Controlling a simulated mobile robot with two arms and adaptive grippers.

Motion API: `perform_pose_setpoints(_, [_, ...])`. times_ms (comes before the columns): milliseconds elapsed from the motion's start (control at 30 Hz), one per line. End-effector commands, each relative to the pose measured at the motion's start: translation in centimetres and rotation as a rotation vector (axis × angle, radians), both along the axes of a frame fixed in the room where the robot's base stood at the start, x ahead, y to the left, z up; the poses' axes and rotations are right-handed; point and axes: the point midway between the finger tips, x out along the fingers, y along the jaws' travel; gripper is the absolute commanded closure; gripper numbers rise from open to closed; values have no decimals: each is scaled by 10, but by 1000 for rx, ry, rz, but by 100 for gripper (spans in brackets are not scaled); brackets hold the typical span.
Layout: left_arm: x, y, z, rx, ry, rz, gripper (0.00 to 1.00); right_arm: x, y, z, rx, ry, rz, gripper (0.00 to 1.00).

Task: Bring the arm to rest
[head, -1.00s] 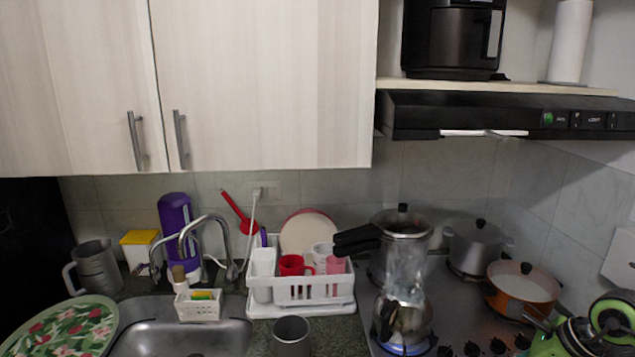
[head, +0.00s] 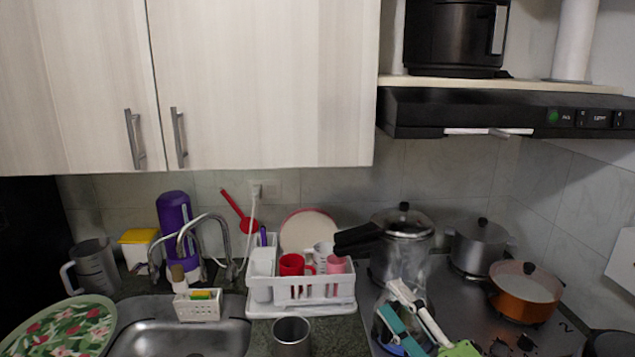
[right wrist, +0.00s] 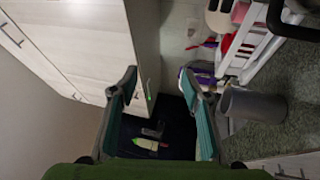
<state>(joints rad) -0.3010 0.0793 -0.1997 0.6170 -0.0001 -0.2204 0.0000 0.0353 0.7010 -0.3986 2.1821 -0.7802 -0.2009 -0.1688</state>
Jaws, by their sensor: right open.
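My right gripper (head: 394,298) shows at the bottom of the head view, in front of the stove. Its white and teal fingers point up and to the left, and they are apart. In the right wrist view, the teal fingers of the same gripper (right wrist: 158,78) stand wide apart with nothing held between them. My left gripper is not in view.
The gripper partly covers the front burner area of the stove (head: 455,310). A pressure cooker (head: 403,232), a grey pot (head: 478,243) and an orange pan (head: 527,290) stand behind it. A grey cup (head: 291,337) and white dish rack (head: 340,291) are left.

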Motion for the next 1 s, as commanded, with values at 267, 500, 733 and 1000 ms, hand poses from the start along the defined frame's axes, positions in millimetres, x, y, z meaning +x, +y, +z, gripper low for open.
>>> perform_pose_setpoints(267, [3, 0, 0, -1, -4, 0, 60, -37, -92, -138, 626, 618, -494, 57])
perform_pose_setpoints(500, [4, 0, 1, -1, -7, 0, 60, -145, -101, -256, 910, 1120, -821, 57])
perform_pose_setpoints(733, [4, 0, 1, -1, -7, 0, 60, -236, -81, -302, 1022, 1441, -998, 57])
perform_pose_setpoints(1000, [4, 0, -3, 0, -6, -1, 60, -269, -67, -358, 1042, 1600, -1085, 57])
